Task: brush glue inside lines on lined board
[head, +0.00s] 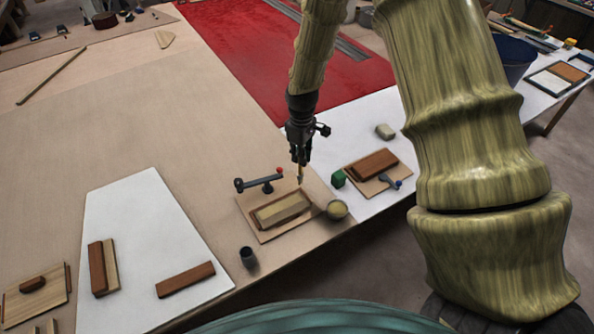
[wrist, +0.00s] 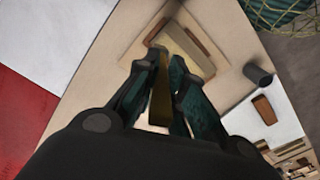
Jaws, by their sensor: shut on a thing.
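My gripper (head: 300,158) is shut on a slim brush (head: 300,175), which points down above the work table. In the wrist view the brush's yellow-brown handle (wrist: 160,100) runs between the two dark fingers (wrist: 163,70). Below and left of the brush, a pale wooden board (head: 283,208) lies on a tan base sheet (head: 256,226). The pale board also shows in the wrist view (wrist: 180,42), partly hidden by my gripper. Lines on it are too small to make out. A round pot with a pale yellowish top (head: 337,209) stands to the right of the base sheet.
A dark clamp-like tool with a red knob (head: 262,182) lies behind the pale board. A dark cup (head: 248,257) stands in front. Brown strips lie on a white panel (head: 150,230).

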